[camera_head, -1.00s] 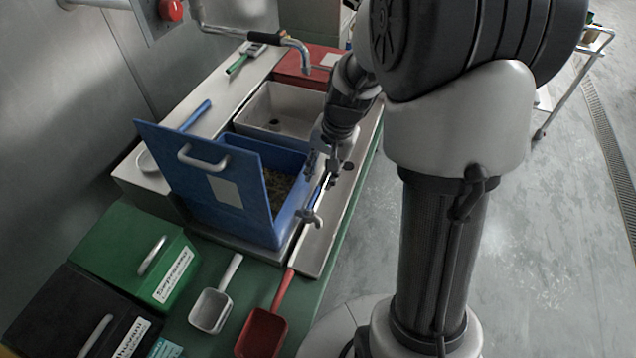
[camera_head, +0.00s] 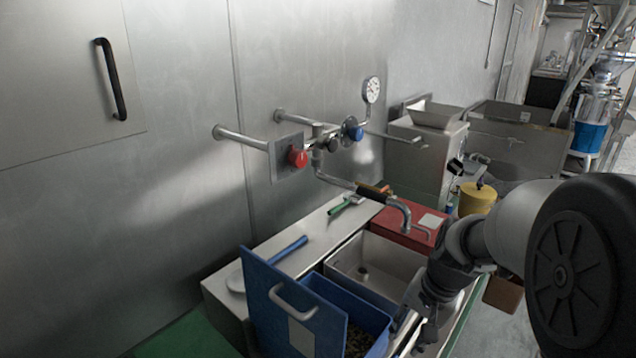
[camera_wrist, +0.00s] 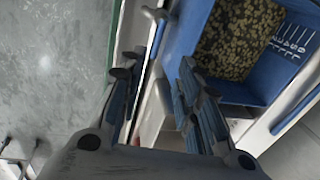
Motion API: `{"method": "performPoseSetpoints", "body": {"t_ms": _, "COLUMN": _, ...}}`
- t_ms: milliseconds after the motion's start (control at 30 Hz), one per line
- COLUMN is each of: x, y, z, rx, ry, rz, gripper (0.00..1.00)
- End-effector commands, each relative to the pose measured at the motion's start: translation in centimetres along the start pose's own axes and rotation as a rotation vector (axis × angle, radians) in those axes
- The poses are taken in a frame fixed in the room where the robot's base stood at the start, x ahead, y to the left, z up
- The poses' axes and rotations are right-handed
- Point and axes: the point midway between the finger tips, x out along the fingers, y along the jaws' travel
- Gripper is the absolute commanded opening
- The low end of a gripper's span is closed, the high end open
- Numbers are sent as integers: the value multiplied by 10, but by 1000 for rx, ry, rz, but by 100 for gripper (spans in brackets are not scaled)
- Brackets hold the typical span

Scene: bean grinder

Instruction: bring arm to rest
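My gripper (camera_head: 416,318) is low beside the right side of the open blue bin (camera_head: 330,290), at the counter's front edge. In the wrist view my gripper (camera_wrist: 160,82) has its two fingers spread apart, with the counter edge showing between them. I see nothing held. The blue bin (camera_wrist: 278,85) lies right of the fingers in the wrist view, with dark and yellowish grains (camera_wrist: 238,38) inside. Its blue lid (camera_head: 290,315) stands raised in the head view. The lower part of the bin is cut off by the frame.
A steel sink (camera_head: 375,265) lies behind the bin, with a curved tap (camera_head: 402,212) over it. A red board (camera_head: 410,232), a blue-handled tool (camera_head: 288,249) and a green-handled tool (camera_head: 340,207) are on the counter. Open floor (camera_wrist: 50,60) shows beside the counter.

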Motion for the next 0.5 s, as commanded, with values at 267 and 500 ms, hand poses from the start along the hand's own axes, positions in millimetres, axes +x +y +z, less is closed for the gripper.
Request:
{"method": "performPoseSetpoints", "body": {"t_ms": 267, "x": -71, "y": -7, "z": 68, "rx": -259, "ry": 94, "rz": -2, "gripper": 31}}
{"method": "performPoseSetpoints", "body": {"t_ms": 500, "x": -111, "y": 9, "z": 134, "rx": -494, "ry": 185, "rz": 8, "gripper": 31}}
